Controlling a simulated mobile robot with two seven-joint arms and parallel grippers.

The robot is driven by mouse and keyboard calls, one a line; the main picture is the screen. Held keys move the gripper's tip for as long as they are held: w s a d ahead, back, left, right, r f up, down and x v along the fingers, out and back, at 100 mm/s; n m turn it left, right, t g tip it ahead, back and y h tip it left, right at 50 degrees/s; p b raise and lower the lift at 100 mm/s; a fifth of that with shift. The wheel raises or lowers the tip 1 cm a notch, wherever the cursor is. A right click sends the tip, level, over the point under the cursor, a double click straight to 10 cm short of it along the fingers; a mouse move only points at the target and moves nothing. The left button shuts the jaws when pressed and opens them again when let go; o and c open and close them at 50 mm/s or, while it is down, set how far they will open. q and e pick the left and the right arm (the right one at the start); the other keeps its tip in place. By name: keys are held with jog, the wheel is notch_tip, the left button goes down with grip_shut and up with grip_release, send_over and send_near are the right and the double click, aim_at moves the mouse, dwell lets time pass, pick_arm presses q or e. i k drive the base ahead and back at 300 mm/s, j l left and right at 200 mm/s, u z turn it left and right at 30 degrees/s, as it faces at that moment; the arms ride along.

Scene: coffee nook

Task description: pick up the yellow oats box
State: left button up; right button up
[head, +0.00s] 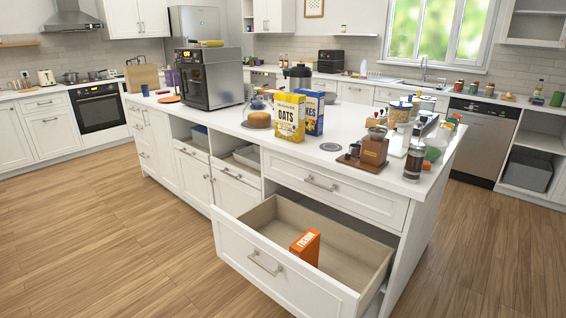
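The yellow oats box (290,117) stands upright on the white island counter, its "OATS" label facing me. A blue and yellow box (313,112) stands just behind it to the right, partly hidden by it. A domed cake stand (258,113) is close to its left. Neither of my grippers shows in the head view.
An open drawer (247,238) juts out from the island below the oats box, with an orange box (306,247) in it. A black oven appliance (209,78) stands on the counter to the left. A coffee grinder (374,150), bottle (414,158) and jars crowd the right end.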

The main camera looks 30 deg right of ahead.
aim_at(289, 108)
jog(key=i+j+z, duration=0.15)
jog(key=z, duration=0.3)
jog(key=i+j+z, duration=0.25)
jog(key=z, duration=0.2)
jog(key=i+j+z, duration=0.1)
jog(key=i+j, duration=0.2)
jog(key=i+j+z, duration=0.1)
jog(key=i+j, duration=0.15)
jog(key=j, duration=0.2)
jog(key=i+j+z, duration=0.1)
jog(key=i+j, duration=0.15)
jog(key=j, duration=0.15)
jog(key=i+j, duration=0.25)
jog(key=j, duration=0.2)
jog(key=z, duration=0.05)
